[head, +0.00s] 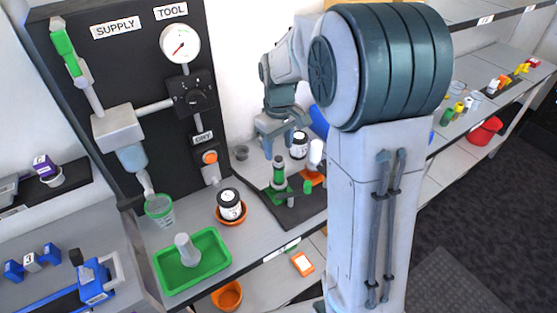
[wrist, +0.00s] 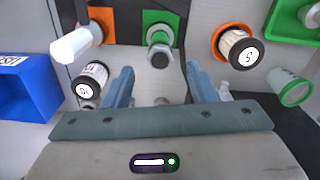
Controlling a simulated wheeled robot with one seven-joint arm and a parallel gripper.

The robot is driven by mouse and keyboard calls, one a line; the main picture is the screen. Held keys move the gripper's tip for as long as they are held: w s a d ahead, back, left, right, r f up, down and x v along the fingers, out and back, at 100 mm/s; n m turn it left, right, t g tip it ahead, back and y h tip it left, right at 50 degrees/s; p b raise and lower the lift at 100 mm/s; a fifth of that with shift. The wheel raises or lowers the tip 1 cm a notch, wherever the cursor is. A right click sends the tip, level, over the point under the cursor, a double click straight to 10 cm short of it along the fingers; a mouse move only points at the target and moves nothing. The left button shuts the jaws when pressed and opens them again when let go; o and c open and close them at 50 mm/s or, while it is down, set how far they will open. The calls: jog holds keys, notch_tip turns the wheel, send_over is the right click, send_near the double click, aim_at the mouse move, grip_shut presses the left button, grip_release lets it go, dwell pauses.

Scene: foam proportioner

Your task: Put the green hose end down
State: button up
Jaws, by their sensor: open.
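The green hose end (wrist: 160,38), grey with a green collar, stands on the green square (wrist: 150,17) in the wrist view. In the head view it (head: 279,170) stands upright on the dark mat (head: 296,211). My gripper (wrist: 158,68) is open and empty, its two fingers apart on either side of the hose end's line. In the head view my gripper (head: 277,138) hangs just above the hose end, which seems clear of the fingers.
A bottle marked 10 (wrist: 93,74) is close to the left finger. A bottle marked 5 (wrist: 237,46) sits in an orange dish to the right. A green tray (head: 213,238) is at front left.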

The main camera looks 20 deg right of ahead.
notch_tip(320, 180, up, 3)
jog(key=shift+r, duration=0.1)
jog(key=shift+s+r, duration=0.3)
jog(key=s+r+m+t, duration=0.1)
jog(key=s+m+t, duration=0.2)
jog(key=s, duration=1.7)
jog(key=shift+s+r+m, duration=0.25)
jog(key=shift+s+m, duration=0.1)
jog(key=shift+m, duration=0.85)
